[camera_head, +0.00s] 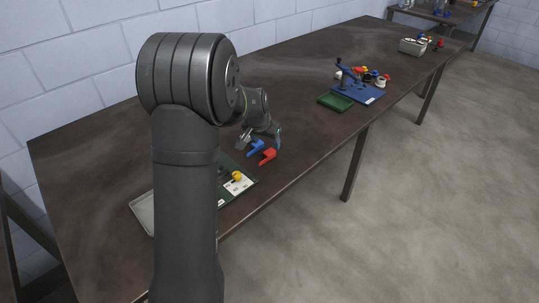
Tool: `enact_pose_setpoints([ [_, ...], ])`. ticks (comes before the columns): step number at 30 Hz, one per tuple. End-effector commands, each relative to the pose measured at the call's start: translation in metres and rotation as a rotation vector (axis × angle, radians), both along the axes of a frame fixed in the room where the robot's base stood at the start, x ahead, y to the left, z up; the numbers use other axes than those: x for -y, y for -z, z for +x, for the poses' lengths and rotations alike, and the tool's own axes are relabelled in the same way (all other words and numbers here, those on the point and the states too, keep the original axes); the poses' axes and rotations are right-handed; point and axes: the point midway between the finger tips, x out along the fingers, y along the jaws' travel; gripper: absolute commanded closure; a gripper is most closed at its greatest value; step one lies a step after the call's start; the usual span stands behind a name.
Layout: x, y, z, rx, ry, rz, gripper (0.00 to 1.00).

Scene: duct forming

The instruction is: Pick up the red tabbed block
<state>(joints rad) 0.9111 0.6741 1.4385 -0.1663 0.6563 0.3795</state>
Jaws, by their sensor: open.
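The red tabbed block (267,157) lies on the dark table near its front edge, to the right of my arm. A blue block (255,147) of similar shape lies just behind and left of it. My gripper (262,140) is open and low over the table by the blue block, a little behind the red block. The fingers are small and dark, so their exact gap and distance to the blocks are hard to tell.
A dark green board (242,189) with a yellow piece (238,176) sits in front. A pale tray (143,211) is partly hidden behind my arm. Farther right are a green tray (335,102) and a blue fixture base (369,97). The table's middle is clear.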

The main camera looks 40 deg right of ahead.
Motion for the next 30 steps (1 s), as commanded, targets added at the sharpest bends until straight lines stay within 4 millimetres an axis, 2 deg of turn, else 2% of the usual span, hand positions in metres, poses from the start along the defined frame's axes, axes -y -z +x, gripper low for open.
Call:
enact_pose_setpoints([
  [3,0.005,0.012,0.002,0.0,0.0,0.001,0.38],
  [8,0.008,0.02,0.003,0.0,0.0,0.0,0.38],
  [18,0.023,0.059,0.009,0.0,0.0,0.001,0.38],
  [28,0.025,0.064,0.01,0.001,0.0,-0.001,0.38],
  [30,0.025,0.064,0.01,0.001,0.0,-0.001,0.52],
])
